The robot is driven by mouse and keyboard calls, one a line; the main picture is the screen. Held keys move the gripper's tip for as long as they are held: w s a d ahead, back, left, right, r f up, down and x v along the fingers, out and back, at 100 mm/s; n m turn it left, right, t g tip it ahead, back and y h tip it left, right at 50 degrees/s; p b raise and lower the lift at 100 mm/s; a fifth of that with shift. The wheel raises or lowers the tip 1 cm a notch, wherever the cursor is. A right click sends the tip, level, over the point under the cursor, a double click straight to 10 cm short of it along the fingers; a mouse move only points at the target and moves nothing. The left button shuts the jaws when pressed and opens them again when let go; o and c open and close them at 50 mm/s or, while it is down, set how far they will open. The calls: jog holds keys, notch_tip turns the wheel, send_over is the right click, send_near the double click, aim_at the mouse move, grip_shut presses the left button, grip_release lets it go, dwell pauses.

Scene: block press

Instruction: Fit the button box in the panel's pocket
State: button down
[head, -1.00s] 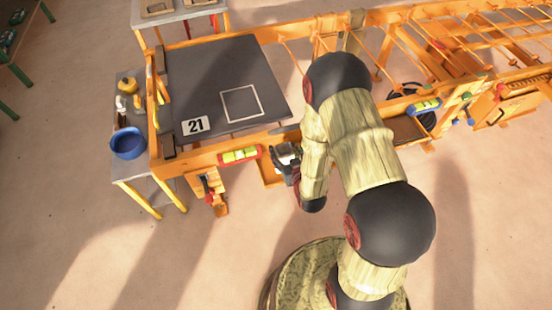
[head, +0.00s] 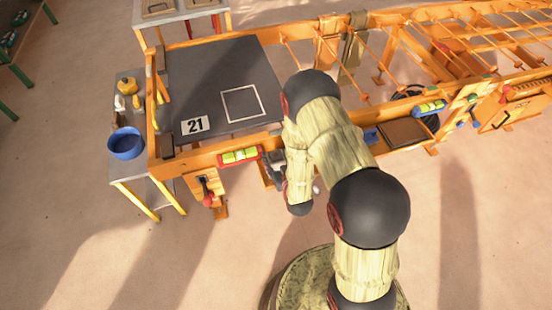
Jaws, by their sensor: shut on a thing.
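My gripper (head: 274,160) is at the front edge of the orange bench, just right of the red-and-yellow spirit level. My arm hides much of it. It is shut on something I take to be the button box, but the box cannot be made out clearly. An orange panel (head: 207,186) with a dark fitting and a red handle hangs on the bench front, left of my gripper. Another orange panel (head: 466,106) with small coloured parts is at the right. I cannot tell which panel has the pocket.
A dark tabletop (head: 200,75) bears a white square outline and a "21" card. The red-and-yellow spirit level (head: 240,156) lies close left of my gripper. A brown tray (head: 404,132) and a blue-and-yellow level (head: 429,107) are at right. The floor in front is clear.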

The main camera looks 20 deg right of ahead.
jog(key=shift+f, duration=0.15)
jog(key=c, duration=0.9)
grip_release()
jog(key=shift+o, duration=0.8)
